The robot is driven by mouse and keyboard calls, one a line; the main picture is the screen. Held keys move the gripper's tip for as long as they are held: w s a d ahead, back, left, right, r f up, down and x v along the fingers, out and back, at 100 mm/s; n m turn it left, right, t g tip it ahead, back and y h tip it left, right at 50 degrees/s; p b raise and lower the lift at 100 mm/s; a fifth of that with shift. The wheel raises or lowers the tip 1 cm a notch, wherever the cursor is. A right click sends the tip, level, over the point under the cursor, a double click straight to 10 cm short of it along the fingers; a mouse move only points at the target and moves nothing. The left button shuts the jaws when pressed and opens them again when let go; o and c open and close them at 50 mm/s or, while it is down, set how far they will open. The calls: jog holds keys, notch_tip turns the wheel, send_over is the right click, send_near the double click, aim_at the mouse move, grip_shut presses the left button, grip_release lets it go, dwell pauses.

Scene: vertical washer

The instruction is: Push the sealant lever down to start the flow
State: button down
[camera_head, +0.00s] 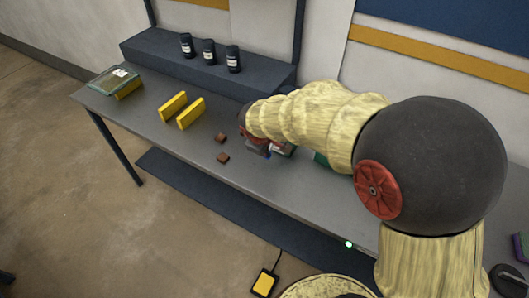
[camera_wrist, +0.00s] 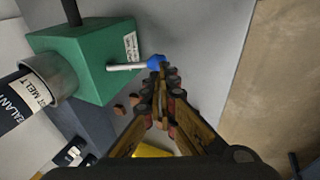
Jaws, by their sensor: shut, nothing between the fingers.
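The sealant lever (camera_wrist: 127,66) is a pale rod with a blue knob (camera_wrist: 155,61). It sticks out of a green box-shaped dispenser (camera_wrist: 88,52) with a white label. In the wrist view my gripper (camera_wrist: 163,74) is shut and empty, its fingertips right at the blue knob. I cannot tell whether they touch it. A dark canister (camera_wrist: 18,102) marked sealant sits in a metal collar on the dispenser. In the head view my arm hides most of the dispenser and the lever; a bit of green (camera_head: 320,158) shows beneath the arm.
The grey bench (camera_head: 150,125) holds two upright yellow blocks (camera_head: 181,109), two small brown blocks (camera_head: 221,138) and a glass-topped box (camera_head: 112,80) at the far left. Three dark jars (camera_head: 209,51) stand on the raised back shelf. A yellow pedal (camera_head: 264,283) lies on the floor.

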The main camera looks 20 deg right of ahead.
jog(key=shift+s+r+p, duration=0.1)
jog(key=shift+r+p, duration=0.5)
jog(key=shift+r, duration=0.2)
